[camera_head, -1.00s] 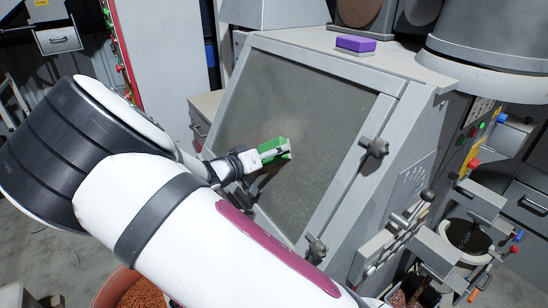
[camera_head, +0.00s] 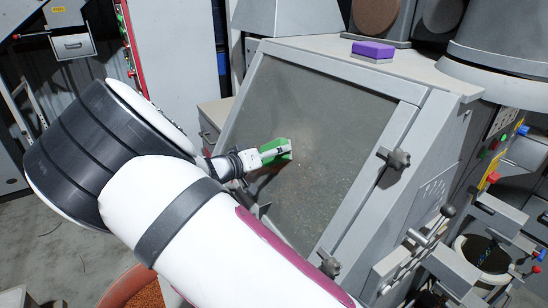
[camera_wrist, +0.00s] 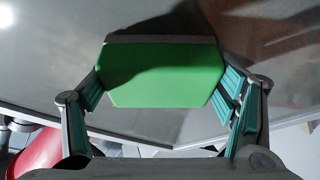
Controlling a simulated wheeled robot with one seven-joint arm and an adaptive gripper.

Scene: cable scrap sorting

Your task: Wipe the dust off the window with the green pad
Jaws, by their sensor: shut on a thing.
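The window (camera_head: 335,142) is a slanted, dusty grey-brown pane in a light grey frame on the machine. My gripper (camera_head: 268,155) is shut on the green pad (camera_head: 277,150) and holds it in front of the pane, left of its middle. In the wrist view the green pad (camera_wrist: 162,75) sits between the two teal-lined fingers of my gripper (camera_wrist: 165,90), with a dark strip along its far edge. The pad is close to the pane; I cannot tell whether it touches. Dust shows over much of the pane.
A purple block (camera_head: 374,50) lies on top of the machine. Dark knobs (camera_head: 396,158) stick out from the frame's right side. Levers and clamps (camera_head: 432,235) stand at the lower right. An orange-brown tub (camera_head: 128,290) stands on the floor below my arm.

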